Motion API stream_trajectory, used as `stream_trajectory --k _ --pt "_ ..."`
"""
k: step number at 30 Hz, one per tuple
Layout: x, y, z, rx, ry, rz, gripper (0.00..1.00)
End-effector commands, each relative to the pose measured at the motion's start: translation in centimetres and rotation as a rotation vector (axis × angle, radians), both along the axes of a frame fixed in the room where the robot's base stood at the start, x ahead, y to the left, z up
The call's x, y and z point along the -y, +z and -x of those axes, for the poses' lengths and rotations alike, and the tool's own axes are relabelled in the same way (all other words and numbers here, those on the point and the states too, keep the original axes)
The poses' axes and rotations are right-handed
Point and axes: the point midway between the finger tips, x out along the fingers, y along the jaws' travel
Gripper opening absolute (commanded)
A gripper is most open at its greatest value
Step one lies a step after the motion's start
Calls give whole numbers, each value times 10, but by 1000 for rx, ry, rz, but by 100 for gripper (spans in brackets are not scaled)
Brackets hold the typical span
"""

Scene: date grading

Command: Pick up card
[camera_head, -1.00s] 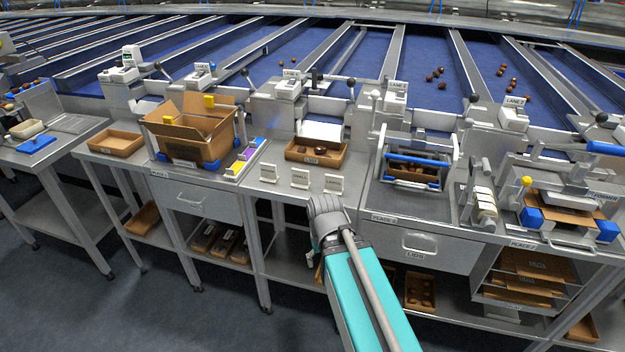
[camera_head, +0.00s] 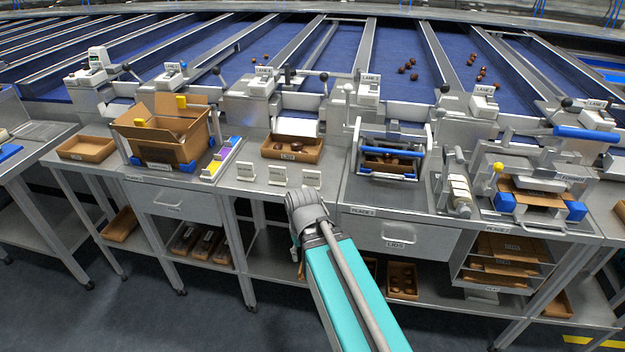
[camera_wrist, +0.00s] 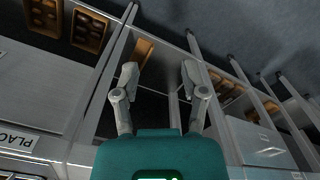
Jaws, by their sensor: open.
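No card shows in the wrist view.
A brown tray (camera_head: 271,151) with dates sits behind the cards. A blue-handled press (camera_head: 362,176) stands right, above a drawer (camera_head: 400,240). The table strip around the cards is clear.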

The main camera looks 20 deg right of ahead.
Motion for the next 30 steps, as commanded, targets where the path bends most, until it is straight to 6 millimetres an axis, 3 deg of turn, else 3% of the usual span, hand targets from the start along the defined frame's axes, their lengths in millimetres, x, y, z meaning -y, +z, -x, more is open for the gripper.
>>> stream_trajectory --k 8,30 --pt "8 39 -32 0 125 0 53" --pt "54 172 -152 0 705 0 53"
